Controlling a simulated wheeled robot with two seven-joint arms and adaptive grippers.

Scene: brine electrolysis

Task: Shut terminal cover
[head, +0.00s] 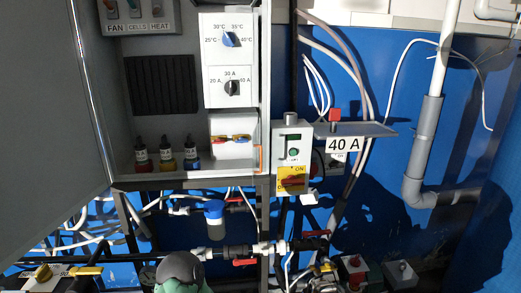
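A grey flat plate (372,130) juts out from the blue wall right of the cabinet, roughly level, with a red knob (335,115) on its top and a "40 A" label (343,145) at its front edge. It looks like a raised terminal cover, but I cannot tell for sure. Below it, partly hidden by the label, is a dark fitting with a red part (338,168). White and pinkish cables run down behind the plate. Neither of my grippers can be made out in the head view.
A grey cabinet door (45,120) stands open at the left. A switch box (291,158) with a yellow and red rotary switch sits left of the plate. A grey pipe (423,135) runs down the wall at right.

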